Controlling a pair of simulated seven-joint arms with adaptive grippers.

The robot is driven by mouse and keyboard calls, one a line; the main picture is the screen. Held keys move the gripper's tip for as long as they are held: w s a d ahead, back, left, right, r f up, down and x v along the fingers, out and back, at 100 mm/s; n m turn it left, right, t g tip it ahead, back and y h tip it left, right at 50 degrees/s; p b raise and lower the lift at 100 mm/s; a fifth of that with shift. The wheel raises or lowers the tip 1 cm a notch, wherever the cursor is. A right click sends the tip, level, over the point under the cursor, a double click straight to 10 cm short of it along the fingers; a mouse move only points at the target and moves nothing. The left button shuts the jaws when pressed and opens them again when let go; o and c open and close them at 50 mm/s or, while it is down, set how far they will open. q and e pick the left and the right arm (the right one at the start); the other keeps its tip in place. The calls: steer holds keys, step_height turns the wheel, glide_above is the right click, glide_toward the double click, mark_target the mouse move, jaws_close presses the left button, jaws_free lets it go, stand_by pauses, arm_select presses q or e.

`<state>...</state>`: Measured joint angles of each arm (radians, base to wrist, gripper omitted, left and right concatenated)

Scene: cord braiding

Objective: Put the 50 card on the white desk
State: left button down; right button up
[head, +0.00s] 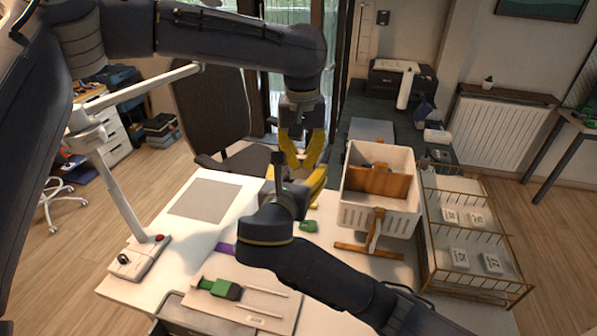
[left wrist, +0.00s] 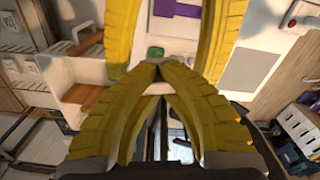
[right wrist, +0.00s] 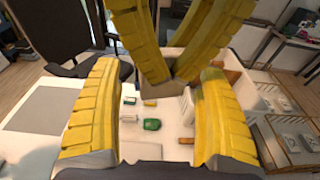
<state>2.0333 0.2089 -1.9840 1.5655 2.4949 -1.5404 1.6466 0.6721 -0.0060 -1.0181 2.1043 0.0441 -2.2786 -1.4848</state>
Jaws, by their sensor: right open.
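Several white cards lie in the wire-railed tray at the right of the head view, one at its near right (head: 492,262) and another (head: 450,215) farther back. Their print is too small to read, so I cannot tell which is the 50 card. The white desk (head: 185,238) spans the middle left. My left gripper (head: 300,172) hangs above the desk's far edge with its yellow fingertips together and nothing visible between them. My right gripper (right wrist: 155,68) is open and empty, close below the left one; its fingers straddle the left fingertips in the right wrist view.
A white crate (head: 353,212) with a wooden divider stands between desk and railed tray (head: 432,262). A grey mat (head: 205,200), a green block (head: 308,226), a purple strip (head: 226,249) and a lamp base (head: 138,260) are on the desk. The two grippers crowd each other.

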steer(key=shift+c, duration=0.6)
steer(key=c, duration=1.1)
arm_select(q)
steer(key=c, duration=1.6)
jaws_free()
steer(key=shift+d+r, duration=0.1)
steer(key=shift+d, duration=0.05)
arm_select(e)
steer(key=shift+a, duration=0.1)
